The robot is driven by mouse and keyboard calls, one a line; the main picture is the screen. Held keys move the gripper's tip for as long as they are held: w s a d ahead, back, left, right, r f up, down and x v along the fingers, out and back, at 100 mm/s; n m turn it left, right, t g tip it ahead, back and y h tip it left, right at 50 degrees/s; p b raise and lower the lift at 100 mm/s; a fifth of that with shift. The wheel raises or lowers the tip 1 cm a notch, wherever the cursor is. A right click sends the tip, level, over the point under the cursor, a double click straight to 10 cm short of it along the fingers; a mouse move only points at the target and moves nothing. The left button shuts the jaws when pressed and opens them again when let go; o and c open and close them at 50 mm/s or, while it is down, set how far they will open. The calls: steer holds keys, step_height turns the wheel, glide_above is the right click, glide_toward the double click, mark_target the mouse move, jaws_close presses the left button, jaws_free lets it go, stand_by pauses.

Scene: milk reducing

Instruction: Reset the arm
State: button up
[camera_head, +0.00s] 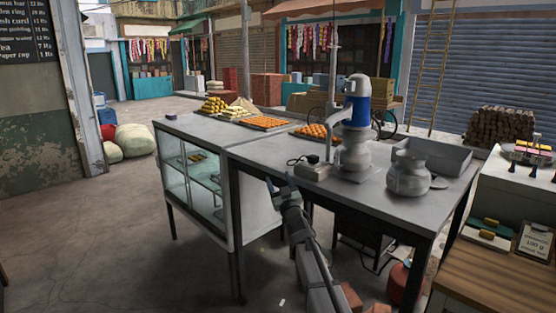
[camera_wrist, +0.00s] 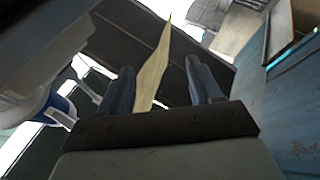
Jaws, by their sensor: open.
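My gripper (camera_head: 280,184) is in front of the near edge of the metal table (camera_head: 268,153) in the head view, with its arm reaching up from the lower middle. In the wrist view my gripper (camera_wrist: 163,85) has its two dark fingers apart, with nothing held between them. A pale strip seen between the fingers appears to be background. The blue and white mixer (camera_head: 357,100) stands on the table with a metal pot under it. A second metal pot (camera_head: 409,174) stands to its right.
A small switch box (camera_head: 313,169) sits near the table's front edge, close to my gripper. A glass-fronted cabinet (camera_head: 195,172) joins the table on the left. A counter with small items (camera_head: 512,211) is at the right. The floor (camera_head: 95,230) at the left is clear.

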steer(key=s+a+f+m+g, duration=0.1)
steer(key=s+a+f+g, duration=0.1)
steer(key=a+f, duration=0.5)
steer(key=s+a+f+m+g, duration=0.2)
steer(key=a+f, duration=0.1)
steer(key=f, duration=0.8)
steer(key=s+a+f+m+g+h, duration=0.15)
steer(key=s+f, duration=0.25)
steer(key=f, duration=0.5)
steer(key=s+a+f+m+g, duration=0.15)
steer(key=s+f, duration=0.35)
steer(key=f, duration=0.5)
steer(key=s+a+f+g, duration=0.15)
steer(key=s+f, duration=0.25)
steer(key=f, duration=0.5)
steer(key=s+d+f+m+g+h, duration=0.1)
steer(key=s+d+f+g+h, duration=0.7)
steer(key=s+d+f, duration=1.4)
steer(key=s+d+g, duration=0.3)
steer(key=s+g, duration=0.1)
steer(key=s, duration=0.6)
steer(key=s+d+g+y, duration=0.1)
steer(key=s+d+g, duration=0.2)
steer(key=s, duration=0.7)
steer(key=s+d+r+g+y, duration=0.1)
steer(key=s+d+g, duration=0.2)
steer(key=s, duration=0.6)
steer(key=shift+s+g, duration=0.4)
steer(key=shift+g, duration=0.65)
